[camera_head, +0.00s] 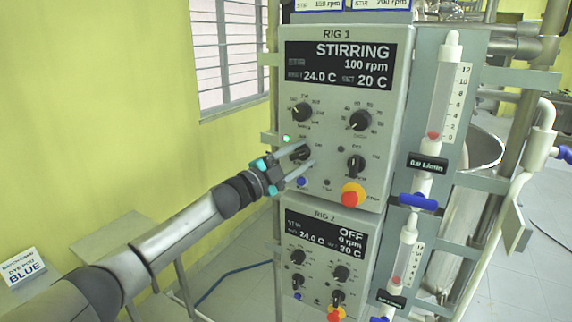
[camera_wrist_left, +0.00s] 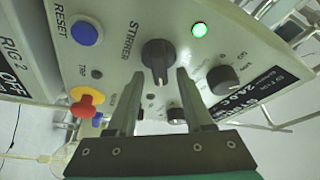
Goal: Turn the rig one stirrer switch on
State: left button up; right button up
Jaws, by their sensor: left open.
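The rig one panel (camera_head: 335,125) is in the middle of the head view. Its display (camera_head: 340,66) reads STIRRING, 100 rpm. The black stirrer switch (camera_head: 299,153) is a knob at the panel's lower left, beside a lit green lamp (camera_head: 286,139). In the left wrist view the stirrer switch (camera_wrist_left: 157,55) shows under the word STIRRER, and the green lamp (camera_wrist_left: 199,30) glows. My left gripper (camera_head: 308,153) is open, its fingers reaching to either side of the switch. Contact cannot be told. My right gripper is not in view.
The rig two panel (camera_head: 322,255) sits below and reads OFF. A red and yellow stop button (camera_head: 352,194) and another black knob (camera_head: 356,164) lie right of the switch. A blue button (camera_head: 301,183) is below it. Flow tubes (camera_head: 441,100) stand at the right.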

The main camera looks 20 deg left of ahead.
pick_arm(q)
jog(key=b+v, duration=0.4)
jog(key=v, duration=1.1)
jog(key=shift+a, duration=0.15)
